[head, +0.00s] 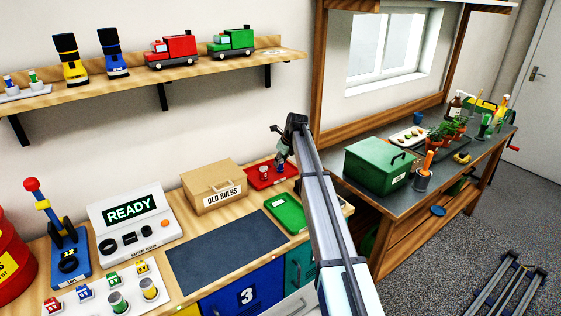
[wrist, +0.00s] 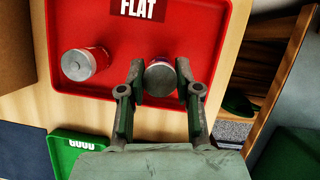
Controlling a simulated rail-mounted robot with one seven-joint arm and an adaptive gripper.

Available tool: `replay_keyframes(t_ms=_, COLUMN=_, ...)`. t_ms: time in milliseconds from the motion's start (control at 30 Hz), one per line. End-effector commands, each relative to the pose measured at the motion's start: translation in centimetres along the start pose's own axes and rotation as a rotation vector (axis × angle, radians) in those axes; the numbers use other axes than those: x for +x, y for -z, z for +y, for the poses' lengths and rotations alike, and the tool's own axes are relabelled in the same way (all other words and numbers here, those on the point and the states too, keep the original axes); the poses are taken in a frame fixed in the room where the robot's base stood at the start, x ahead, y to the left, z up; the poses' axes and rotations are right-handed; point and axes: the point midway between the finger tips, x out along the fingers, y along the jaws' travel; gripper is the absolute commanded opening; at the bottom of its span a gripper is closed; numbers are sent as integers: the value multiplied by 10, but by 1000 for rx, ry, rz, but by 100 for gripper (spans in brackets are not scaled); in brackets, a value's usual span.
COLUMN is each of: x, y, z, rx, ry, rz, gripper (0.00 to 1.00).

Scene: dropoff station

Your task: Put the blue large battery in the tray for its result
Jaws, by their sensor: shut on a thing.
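My gripper (wrist: 160,92) is shut on a large battery (wrist: 160,77), with one finger on each side of it. The wrist view shows mostly its grey metal end, and I cannot make out its body colour well. It is over the near part of the red tray (wrist: 215,15), marked FLAT; I cannot tell if it touches the tray floor. Another battery (wrist: 85,63), with a grey end and reddish body, is in that tray to the left. In the head view, my gripper (head: 281,158) is at the red tray (head: 259,183). The green tray (wrist: 62,150), marked GOOD, is nearer.
The battery tester (head: 136,222) reads READY. A cardboard box (head: 213,190) marked OLD BULBS stands left of the red tray. A grey mat (head: 225,250) lies bare on the bench. A green box (head: 380,168) stands on the other table to the right.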

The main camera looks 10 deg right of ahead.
Motion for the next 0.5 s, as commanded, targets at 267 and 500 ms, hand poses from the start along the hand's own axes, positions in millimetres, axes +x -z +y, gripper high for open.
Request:
replay_keyframes(t_ms=267, x=6, y=2, z=0, rx=-1, ry=0, rz=-1, gripper=0)
replay_keyframes(t_ms=500, x=9, y=4, z=0, rx=-1, ry=0, rz=0, gripper=54)
